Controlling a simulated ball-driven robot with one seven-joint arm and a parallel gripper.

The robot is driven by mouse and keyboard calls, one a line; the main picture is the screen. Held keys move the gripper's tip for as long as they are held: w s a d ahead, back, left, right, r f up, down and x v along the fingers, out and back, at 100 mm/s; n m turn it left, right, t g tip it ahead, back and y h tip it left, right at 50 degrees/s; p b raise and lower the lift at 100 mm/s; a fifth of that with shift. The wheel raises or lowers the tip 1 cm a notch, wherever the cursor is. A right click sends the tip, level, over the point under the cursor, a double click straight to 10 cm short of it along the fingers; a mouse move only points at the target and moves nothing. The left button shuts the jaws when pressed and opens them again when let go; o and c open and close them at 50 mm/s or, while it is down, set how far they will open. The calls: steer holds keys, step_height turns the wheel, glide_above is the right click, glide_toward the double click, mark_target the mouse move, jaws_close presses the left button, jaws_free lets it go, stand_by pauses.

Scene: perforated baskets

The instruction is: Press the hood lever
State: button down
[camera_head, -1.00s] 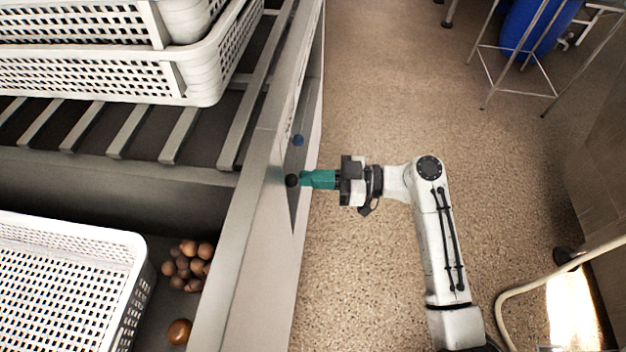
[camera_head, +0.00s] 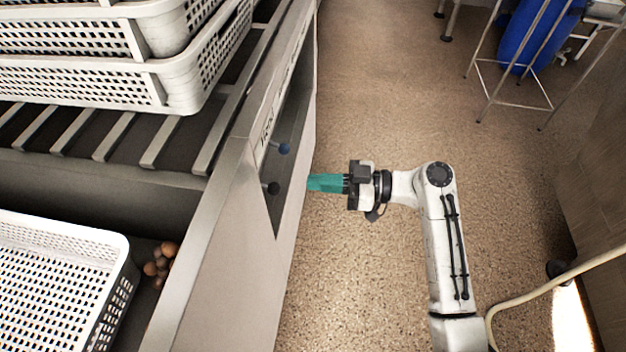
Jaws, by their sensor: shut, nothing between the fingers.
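Two small levers stand out from a dark triangular recess in the side of the metal counter: one with a blue knob (camera_head: 284,148) and, below it in the picture, one with a black knob (camera_head: 273,188). I cannot tell from any readable label which is the hood lever. My gripper (camera_head: 309,182) has teal fingers, shut and empty, pointing left. Its tips are to the right of the black knob, with a visible gap between them, and lower right of the blue knob.
White perforated baskets (camera_head: 90,82) are stacked on the slatted counter; another basket (camera_head: 60,270) is at lower left beside brown round items (camera_head: 160,262). A blue barrel (camera_head: 535,35) and metal stand are at upper right. A pale hose (camera_head: 545,283) is at lower right. The middle floor is clear.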

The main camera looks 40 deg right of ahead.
steer(key=f+v, duration=0.1)
steer(key=v, duration=0.6)
steer(key=shift+s+d+f, duration=0.2)
steer(key=shift+f, duration=0.05)
stand_by(0.3)
steer(key=s+a+f+m+g+h, duration=0.35)
steer(key=s+a+f+g, duration=0.3)
steer(key=f, duration=0.35)
steer(key=s+d+m+g+h, duration=0.35)
steer(key=s+m+h, duration=0.25)
steer(key=s+h, duration=0.5)
step_height(320, 180, up, 21)
steer(key=y+p, duration=0.1)
steer(key=p, duration=2.1)
steer(key=shift+s+a+r+g, duration=0.2)
steer(key=shift+s+a+g, duration=0.1)
steer(key=shift+s, duration=0.15)
stand_by(1.1)
